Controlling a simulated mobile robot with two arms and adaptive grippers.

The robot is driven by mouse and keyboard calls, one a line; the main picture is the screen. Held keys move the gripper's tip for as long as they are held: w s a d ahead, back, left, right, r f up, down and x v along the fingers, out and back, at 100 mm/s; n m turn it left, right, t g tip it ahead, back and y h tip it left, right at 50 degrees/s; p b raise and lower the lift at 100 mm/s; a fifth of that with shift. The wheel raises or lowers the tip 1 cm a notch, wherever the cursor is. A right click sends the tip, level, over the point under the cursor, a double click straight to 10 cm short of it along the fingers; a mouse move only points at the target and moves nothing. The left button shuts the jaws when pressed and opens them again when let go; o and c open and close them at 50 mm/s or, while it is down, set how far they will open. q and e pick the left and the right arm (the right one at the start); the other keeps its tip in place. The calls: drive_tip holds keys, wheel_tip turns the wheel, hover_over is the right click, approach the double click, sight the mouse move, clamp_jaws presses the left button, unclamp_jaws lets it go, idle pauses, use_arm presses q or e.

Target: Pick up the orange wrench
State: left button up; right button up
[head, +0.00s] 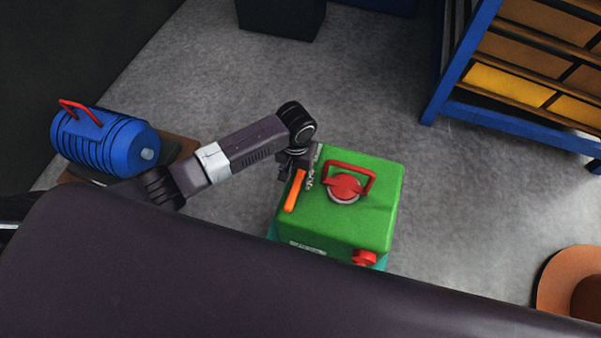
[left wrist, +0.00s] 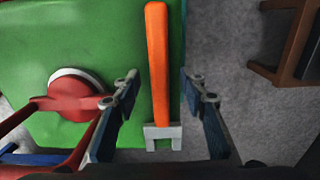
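The orange wrench (head: 294,191) lies on the top of the green box (head: 370,222), along its left edge. In the left wrist view the wrench (left wrist: 157,60) shows an orange handle and a grey open jaw at the near end. My left gripper (left wrist: 160,92) is open, with one finger on each side of the wrench and gaps on both sides. I cannot tell how high it is above the box top. In the head view the left gripper (head: 295,172) is over the upper left corner of the box and partly hidden by the arm. My right gripper is not in view.
A red handle and round cap (head: 344,187) stand on the box close to the wrench. A blue cylinder (head: 103,141) with a red handle sits on the left. A blue shelf rack (head: 510,125) stands at upper right. Grey floor (head: 460,200) is open between.

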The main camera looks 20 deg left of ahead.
use_arm(q)
drive_tip(key=shift+f, duration=0.8)
drive_tip(key=shift+c, duration=0.6)
clamp_jaws()
